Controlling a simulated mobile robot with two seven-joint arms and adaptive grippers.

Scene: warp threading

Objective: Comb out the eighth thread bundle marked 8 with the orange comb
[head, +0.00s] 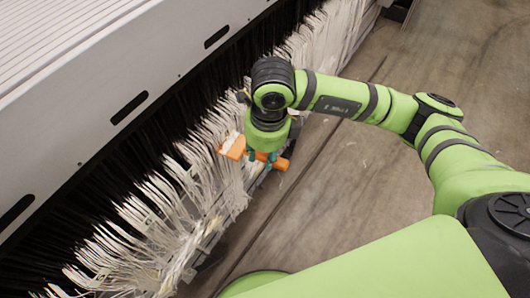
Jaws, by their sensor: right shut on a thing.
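My right gripper (262,153) is shut on the handle of the orange comb (278,161), whose orange head (236,147) points left. The comb's head is among or against the white thread bundles (190,190); I cannot tell how deep its teeth reach. The bundles hang in a long row along the machine's front, running from lower left to upper right. The number 8 mark cannot be read, so I cannot tell which bundle is the eighth. My left gripper is not in view.
The grey machine housing (80,70), with dark slots, stands behind the threads at upper left. Black strands hang between it and the white bundles. A low metal rail (217,222) runs under the bundles. The brown floor (330,210) in front is clear.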

